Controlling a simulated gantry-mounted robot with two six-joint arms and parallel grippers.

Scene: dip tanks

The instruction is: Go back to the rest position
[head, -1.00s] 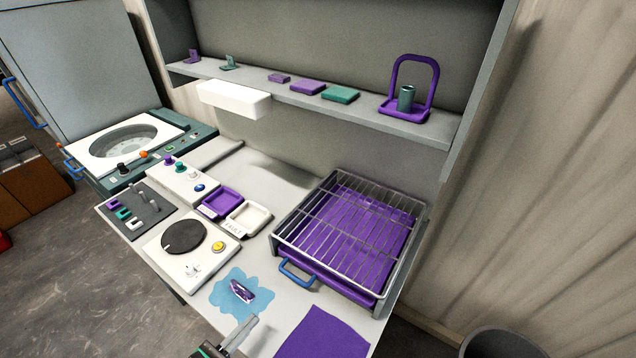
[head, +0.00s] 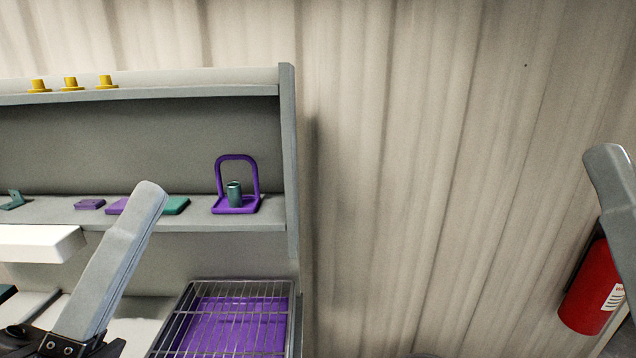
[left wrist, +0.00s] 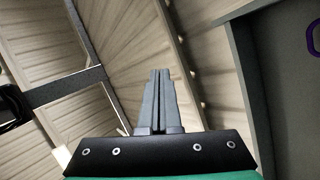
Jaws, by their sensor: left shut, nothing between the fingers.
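My left gripper (left wrist: 160,76) shows in the left wrist view with its two grey fingers pressed together and nothing between them. It points up toward the ribbed wall and ceiling, clear of any object.
The shelf (head: 135,212) holds a purple stand (head: 238,207) with a teal cylinder (head: 234,193). Below are a white box (head: 40,243) and a wire rack (head: 185,300) over purple. Yellow pieces (head: 70,84) sit on top. A red extinguisher (head: 592,290) is at right.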

